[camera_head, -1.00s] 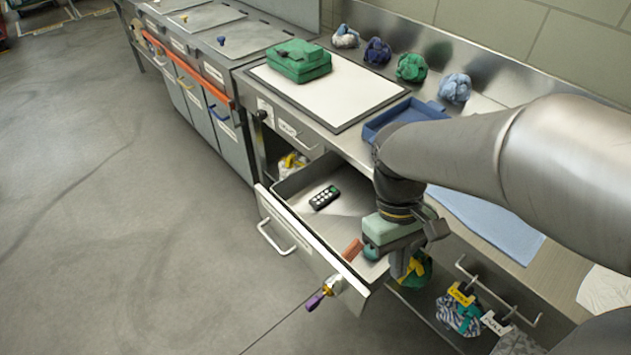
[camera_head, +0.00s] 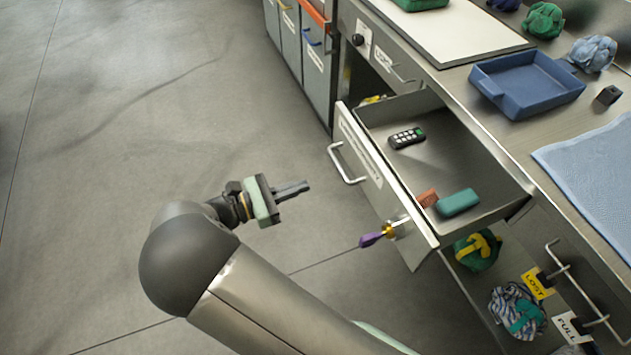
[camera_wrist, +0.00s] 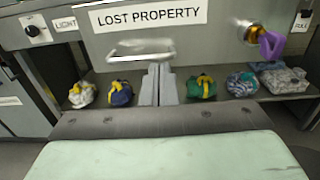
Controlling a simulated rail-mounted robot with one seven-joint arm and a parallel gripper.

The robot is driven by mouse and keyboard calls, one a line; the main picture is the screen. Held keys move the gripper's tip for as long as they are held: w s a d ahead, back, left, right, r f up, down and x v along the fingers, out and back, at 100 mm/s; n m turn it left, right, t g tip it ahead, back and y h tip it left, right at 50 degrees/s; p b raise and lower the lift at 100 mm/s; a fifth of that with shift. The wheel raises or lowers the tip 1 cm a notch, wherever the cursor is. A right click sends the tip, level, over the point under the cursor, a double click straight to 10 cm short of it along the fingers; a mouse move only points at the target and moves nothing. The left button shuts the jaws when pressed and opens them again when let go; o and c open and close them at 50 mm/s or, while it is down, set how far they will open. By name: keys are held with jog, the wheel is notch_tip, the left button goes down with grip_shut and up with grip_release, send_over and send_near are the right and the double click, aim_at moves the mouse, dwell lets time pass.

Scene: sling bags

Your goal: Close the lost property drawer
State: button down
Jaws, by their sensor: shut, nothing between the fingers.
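The lost property drawer (camera_head: 385,190) is pulled open, its front standing well out from the bench. The drawer handle (camera_head: 341,165) is on that front; in the wrist view the handle (camera_wrist: 140,48) is just beyond my fingertips. My gripper (camera_head: 305,187) is shut and empty, in front of the drawer and apart from it, pointing at the front.
A purple key (camera_head: 370,239) sticks out of the brass lock on the drawer front. Tied bundles (camera_head: 477,250) lie on a shelf below. A blue tray (camera_head: 525,83) stands on the bench. The floor left of the drawer is clear.

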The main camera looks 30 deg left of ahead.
aim_at(362, 166)
jog(key=x, duration=1.3)
jog(key=shift+w+d, duration=0.1)
